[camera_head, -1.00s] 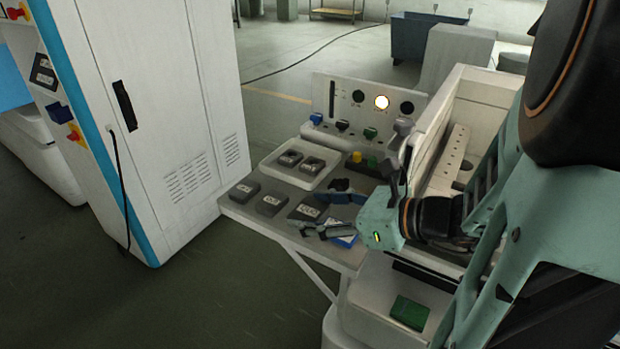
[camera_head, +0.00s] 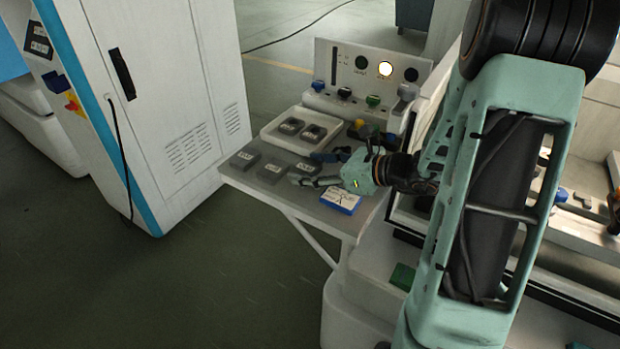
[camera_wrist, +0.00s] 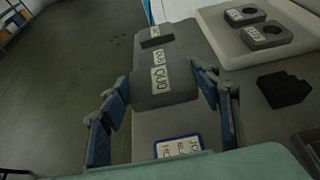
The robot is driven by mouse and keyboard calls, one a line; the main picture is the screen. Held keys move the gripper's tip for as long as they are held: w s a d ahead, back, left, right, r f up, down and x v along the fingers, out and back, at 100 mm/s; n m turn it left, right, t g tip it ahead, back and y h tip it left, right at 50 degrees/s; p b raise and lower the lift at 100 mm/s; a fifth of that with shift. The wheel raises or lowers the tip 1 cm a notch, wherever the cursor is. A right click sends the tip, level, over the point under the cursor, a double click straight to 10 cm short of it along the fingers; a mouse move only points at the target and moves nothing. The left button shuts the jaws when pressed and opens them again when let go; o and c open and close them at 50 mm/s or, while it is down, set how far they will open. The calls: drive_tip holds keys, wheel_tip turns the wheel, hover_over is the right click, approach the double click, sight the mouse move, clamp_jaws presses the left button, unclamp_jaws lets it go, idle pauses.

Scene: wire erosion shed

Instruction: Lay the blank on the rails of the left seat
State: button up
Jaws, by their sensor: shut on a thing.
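My gripper (camera_head: 315,181) is over the small table at the cabinet's side. In the wrist view my gripper (camera_wrist: 165,88) has one finger on each side of a dark grey block (camera_wrist: 170,98) with a white label, and is shut on it. This block (camera_head: 302,169) is partly hidden by my fingers in the head view. I take it for the blank, but its label is too blurred to read surely. I cannot tell whether it still touches the table. The left seat and its rails cannot be made out surely in either view.
Two more dark blocks (camera_head: 243,160) lie left of my gripper. A white tray (camera_head: 270,133) behind holds two dark pieces with round holes. A blue-edged card (camera_head: 341,199) lies at the table's front. A panel (camera_head: 345,72) with knobs stands behind; the open machine is right.

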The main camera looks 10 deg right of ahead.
drive_tip(key=shift+w+f, duration=0.4)
drive_tip(key=shift+f, duration=0.05)
drive_tip(key=shift+w+f, duration=0.15)
drive_tip(key=shift+f, duration=1.45)
drive_tip(key=shift+b, duration=0.3)
drive_tip(key=shift+f, duration=0.2)
drive_tip(key=o, duration=1.9)
drive_tip(key=shift+d, duration=0.1)
drive_tip(key=shift+c, duration=0.2)
drive_tip(key=shift+r, duration=0.3)
drive_tip(key=v, duration=1.2)
drive_tip(key=shift+f, duration=0.25)
